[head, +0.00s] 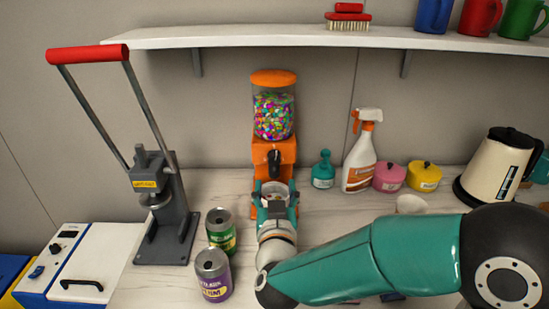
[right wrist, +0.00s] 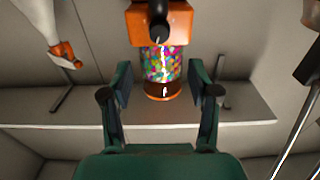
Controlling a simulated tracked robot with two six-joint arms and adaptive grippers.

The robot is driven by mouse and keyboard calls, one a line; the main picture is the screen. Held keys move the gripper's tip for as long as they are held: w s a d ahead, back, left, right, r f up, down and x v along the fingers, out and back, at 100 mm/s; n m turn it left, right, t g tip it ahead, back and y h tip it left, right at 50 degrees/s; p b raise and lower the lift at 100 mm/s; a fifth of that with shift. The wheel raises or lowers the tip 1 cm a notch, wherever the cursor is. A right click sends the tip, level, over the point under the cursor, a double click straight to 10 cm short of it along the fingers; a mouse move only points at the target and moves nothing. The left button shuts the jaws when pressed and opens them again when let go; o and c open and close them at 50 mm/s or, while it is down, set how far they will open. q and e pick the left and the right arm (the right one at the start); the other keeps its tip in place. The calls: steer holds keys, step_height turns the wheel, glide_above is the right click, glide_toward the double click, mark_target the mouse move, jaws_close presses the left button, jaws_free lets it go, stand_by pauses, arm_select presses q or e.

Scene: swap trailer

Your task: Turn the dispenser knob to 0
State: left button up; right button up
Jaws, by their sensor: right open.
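The candy dispenser (head: 274,110) stands against the back wall, with an orange lid, a clear jar of colourful candy and an orange body. Its black knob (head: 274,162) is on the front of the body and looks roughly vertical. I cannot read any scale around it. My right gripper (head: 275,190) is open and empty, in front of and slightly below the knob, apart from it. In the right wrist view, which is upside down, the knob (right wrist: 159,20) shows at the top, beyond the open fingers. The dispenser's lower front is hidden behind my gripper. My left gripper is not in view.
A green can (head: 221,232) and a purple can (head: 212,275) stand left of my right forearm. A grey press (head: 165,210) with a red handle is further left. A spray bottle (head: 360,155), small pots and a kettle (head: 497,168) stand right. A shelf (head: 300,37) runs above.

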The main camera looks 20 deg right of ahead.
mark_target(274, 160)
steer(key=p+x, duration=0.2)
steer(key=x, duration=0.9)
steer(key=shift+f, duration=0.1)
